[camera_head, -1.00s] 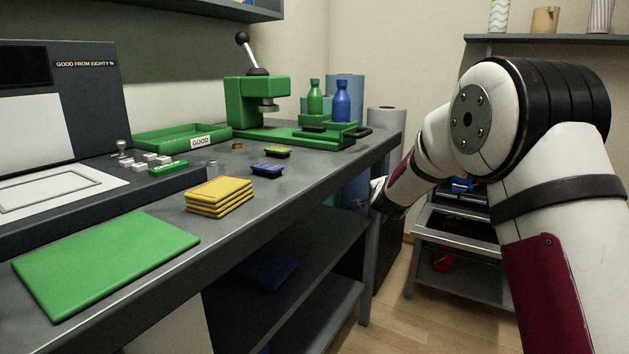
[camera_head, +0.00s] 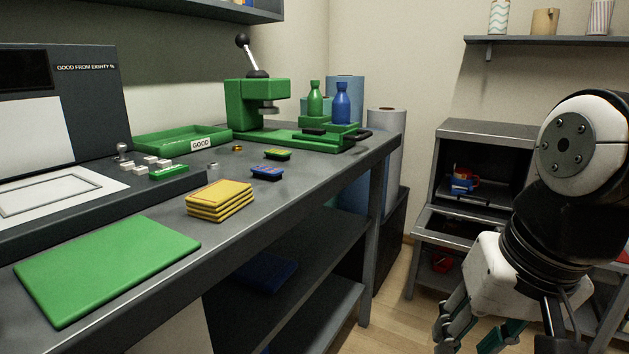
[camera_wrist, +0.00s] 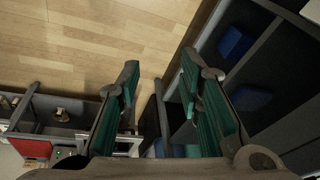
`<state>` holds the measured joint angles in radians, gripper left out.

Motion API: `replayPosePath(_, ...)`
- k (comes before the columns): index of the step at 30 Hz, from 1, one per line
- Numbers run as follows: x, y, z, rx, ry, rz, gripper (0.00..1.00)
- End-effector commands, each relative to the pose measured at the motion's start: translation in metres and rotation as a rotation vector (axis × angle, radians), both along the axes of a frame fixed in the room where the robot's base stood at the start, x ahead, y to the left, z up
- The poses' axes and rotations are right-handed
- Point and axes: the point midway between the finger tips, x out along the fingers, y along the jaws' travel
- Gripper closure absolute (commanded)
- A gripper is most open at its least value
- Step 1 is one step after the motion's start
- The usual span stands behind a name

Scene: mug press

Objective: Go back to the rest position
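My gripper (camera_head: 468,338) is low at the right of the head view, in front of a grey stand and apart from the workbench (camera_head: 318,172). It points down, and its lower part is cut off by the frame's bottom edge. In the wrist view its two green-padded fingers (camera_wrist: 160,80) are spread apart, with only floor and furniture showing between them. It holds nothing. A mug with blue and orange-red colouring (camera_head: 463,183) sits inside the open-fronted grey box (camera_head: 487,132) behind my arm.
The bench carries a green press (camera_head: 257,103), a green tray (camera_head: 165,137), yellow pads (camera_head: 219,199), a green mat (camera_head: 105,268) and bottles (camera_head: 341,103). Blue items (camera_wrist: 236,43) lie on the shelves below. Wooden floor (camera_wrist: 110,40) is clear between bench and stand.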

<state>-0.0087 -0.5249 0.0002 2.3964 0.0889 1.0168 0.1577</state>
Motion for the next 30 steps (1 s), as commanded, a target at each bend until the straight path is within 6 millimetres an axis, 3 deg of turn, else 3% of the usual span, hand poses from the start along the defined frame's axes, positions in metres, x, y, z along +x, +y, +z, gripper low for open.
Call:
replayPosePath(1,-0.023,-0.003,-0.003,-0.017,0.029,0.026,0.67)
replayPosePath(3,-0.051,-0.008,-0.009,-0.041,0.075,0.060,0.67)
replayPosePath(12,-0.142,-0.023,-0.029,-0.110,0.233,0.166,0.67)
replayPosePath(22,-0.123,-0.023,0.025,-0.111,0.187,0.162,0.67)
replayPosePath(30,-0.112,-0.023,0.089,-0.115,0.133,0.162,0.67)
